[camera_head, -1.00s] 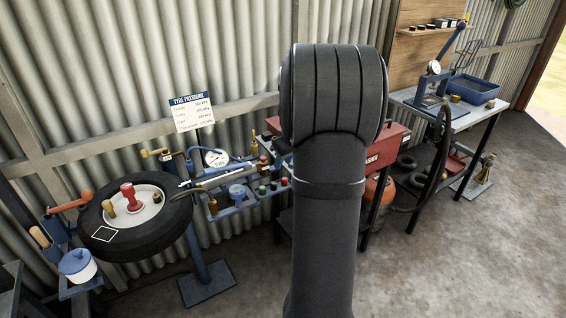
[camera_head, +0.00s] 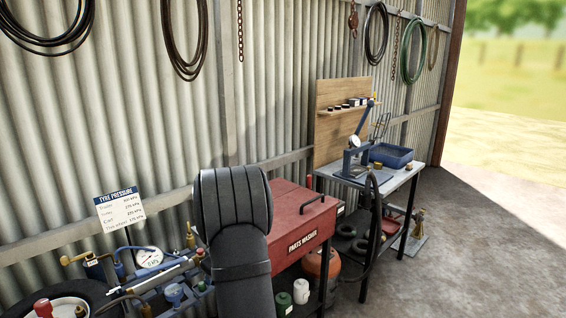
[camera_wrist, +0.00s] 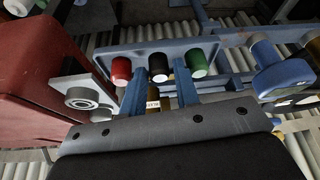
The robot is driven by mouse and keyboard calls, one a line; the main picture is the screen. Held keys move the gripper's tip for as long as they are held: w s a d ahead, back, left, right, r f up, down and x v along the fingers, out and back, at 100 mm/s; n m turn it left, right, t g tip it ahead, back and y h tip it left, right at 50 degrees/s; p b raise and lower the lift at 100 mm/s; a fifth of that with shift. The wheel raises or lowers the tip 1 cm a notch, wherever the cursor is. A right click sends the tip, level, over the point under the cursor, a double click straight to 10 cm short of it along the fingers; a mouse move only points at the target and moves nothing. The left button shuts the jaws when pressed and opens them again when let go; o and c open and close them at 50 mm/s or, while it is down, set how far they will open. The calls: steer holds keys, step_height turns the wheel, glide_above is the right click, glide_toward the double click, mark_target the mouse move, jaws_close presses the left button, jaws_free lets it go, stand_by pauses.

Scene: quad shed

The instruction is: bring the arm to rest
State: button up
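My arm (camera_head: 235,225) stands as a dark grey column at the lower middle of the head view, in front of the left end of the red parts washer. My gripper is hidden in that view. In the wrist view my gripper (camera_wrist: 160,88) shows two blue fingers standing apart, with a grey bolted body below. Nothing is seen held between them. A small brass-coloured piece (camera_wrist: 152,103) shows behind the gap; its distance is unclear. Red (camera_wrist: 121,70), black (camera_wrist: 158,67) and green (camera_wrist: 197,63) caps on a blue rack (camera_wrist: 176,47) lie beyond the fingertips.
The parts washer (camera_head: 301,219) stands right of my arm. A tyre (camera_head: 85,292), gauge (camera_head: 149,257) and tyre pressure sign (camera_head: 120,209) are at left. A bench (camera_head: 405,178) with a press and blue tray (camera_head: 391,156) stands farther right. Open concrete floor (camera_head: 450,255) lies at right.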

steer(key=shift+r, duration=1.35)
steer(key=shift+f, duration=0.1)
